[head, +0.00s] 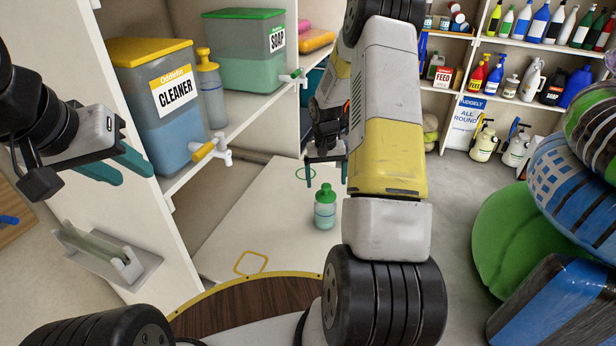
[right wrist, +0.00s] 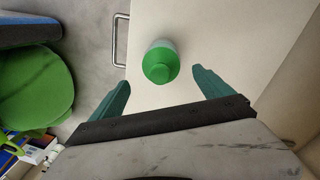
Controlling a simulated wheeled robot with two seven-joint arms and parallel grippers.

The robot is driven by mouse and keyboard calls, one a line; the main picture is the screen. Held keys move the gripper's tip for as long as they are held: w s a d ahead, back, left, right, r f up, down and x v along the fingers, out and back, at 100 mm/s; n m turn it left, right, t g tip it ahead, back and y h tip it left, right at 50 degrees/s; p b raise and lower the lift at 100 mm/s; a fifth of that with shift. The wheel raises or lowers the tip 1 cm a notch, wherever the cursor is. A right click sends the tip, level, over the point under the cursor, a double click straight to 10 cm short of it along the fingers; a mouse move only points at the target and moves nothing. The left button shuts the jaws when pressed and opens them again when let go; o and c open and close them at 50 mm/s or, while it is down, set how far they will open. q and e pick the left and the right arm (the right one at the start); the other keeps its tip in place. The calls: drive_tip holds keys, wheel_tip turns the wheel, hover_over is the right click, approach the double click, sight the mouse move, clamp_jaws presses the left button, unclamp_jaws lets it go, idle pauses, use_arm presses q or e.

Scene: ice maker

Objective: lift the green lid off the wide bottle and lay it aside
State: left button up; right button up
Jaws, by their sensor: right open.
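The wide bottle (head: 325,212) stands upright on the white surface, with the green lid (head: 326,192) on top. In the right wrist view the lid (right wrist: 160,66) is seen from above, with a little of the bottle (right wrist: 162,44) showing behind it. My right gripper (head: 327,180) is open and empty, above the bottle. In the wrist view its fingers (right wrist: 157,90) are spread to either side, with the lid just beyond and between their tips. My left gripper (head: 135,170) is at the far left, away from the bottle; its two teal fingers look apart, with nothing between them.
A green circle outline (head: 306,174) and a yellow outline (head: 251,263) mark the white surface (head: 270,215). Shelves at left hold the cleaner tank (head: 160,130) and soap tank (head: 243,75), whose taps stick out. The white surface left of the bottle is clear.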

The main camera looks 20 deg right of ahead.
sight(326, 185)
wheel_tip(326, 185, down, 5)
drive_tip(key=shift+s+r, duration=0.1)
drive_tip(key=c, duration=1.4)
drive_tip(key=shift+r, duration=0.85)
drive_tip(key=shift+s+a+r, duration=0.1)
drive_tip(key=shift+s+r, duration=0.05)
drive_tip(key=shift+r, duration=0.35)
drive_tip(key=shift+s+a+r, duration=0.1)
drive_tip(key=shift+s+r, duration=0.05)
drive_tip(key=shift+r, duration=0.35)
drive_tip(key=s+a, duration=0.1)
drive_tip(key=s, duration=0.4)
drive_tip(key=s+a, duration=0.1)
drive_tip(key=s, duration=0.4)
drive_tip(key=s+a+r, duration=0.1)
drive_tip(key=s+a, duration=0.1)
drive_tip(key=s, duration=0.3)
drive_tip(key=shift+r, duration=0.1)
